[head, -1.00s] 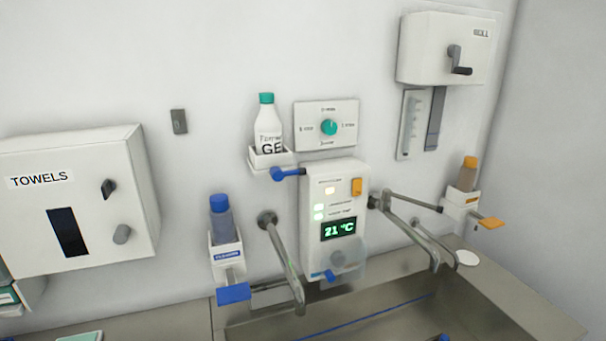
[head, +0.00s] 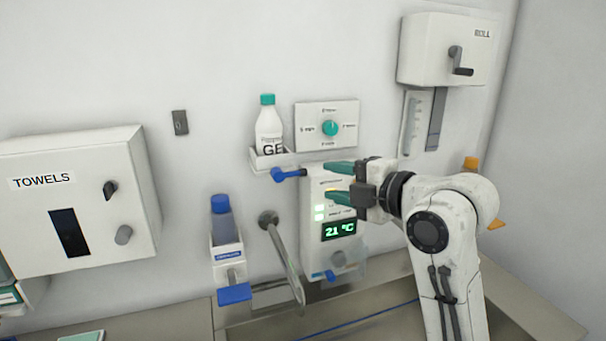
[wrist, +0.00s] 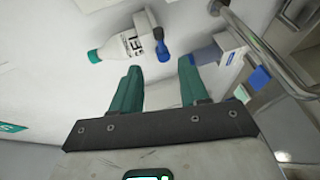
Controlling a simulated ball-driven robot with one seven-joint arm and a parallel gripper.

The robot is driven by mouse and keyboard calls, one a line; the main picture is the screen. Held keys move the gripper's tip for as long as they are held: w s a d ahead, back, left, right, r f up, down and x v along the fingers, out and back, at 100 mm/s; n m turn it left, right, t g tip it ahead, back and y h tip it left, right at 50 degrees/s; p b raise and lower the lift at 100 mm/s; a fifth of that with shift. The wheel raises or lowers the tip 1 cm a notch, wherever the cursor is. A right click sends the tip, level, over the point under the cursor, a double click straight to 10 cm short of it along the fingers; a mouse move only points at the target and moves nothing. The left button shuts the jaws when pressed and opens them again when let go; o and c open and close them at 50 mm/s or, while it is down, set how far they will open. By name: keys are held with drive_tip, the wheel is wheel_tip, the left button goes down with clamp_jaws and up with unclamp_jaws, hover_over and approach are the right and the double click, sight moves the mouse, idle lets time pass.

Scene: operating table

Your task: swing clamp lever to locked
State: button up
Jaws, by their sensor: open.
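My gripper (head: 328,183) is open and empty, its two green fingers pointing left in front of the white control panel (head: 312,232). It also shows in the wrist view (wrist: 159,67). No part is labelled as a clamp lever. In the wrist view a blue lever end (wrist: 166,57) appears between and beyond the fingertips; contact cannot be made out. Another small blue lever (head: 331,276) is at the panel's bottom. My arm hides the panel's right side.
A gel bottle (head: 268,125) stands in a wall holder. A teal-knobbed dial plate (head: 343,110) is above my gripper. A blue-capped dispenser (head: 226,245) and a metal spout (head: 283,255) are at lower left, above the sink. A towel box (head: 70,205) hangs at far left.

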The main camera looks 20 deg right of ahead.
sight(297, 174)
drive_tip(key=p+x, duration=0.2)
drive_tip(key=x, duration=0.7)
drive_tip(key=shift+w+a+f+p, duration=0.15)
drive_tip(key=shift+w+p, duration=0.1)
drive_tip(key=shift+p, duration=0.15)
drive_tip(key=shift+c, duration=0.3)
clamp_jaws()
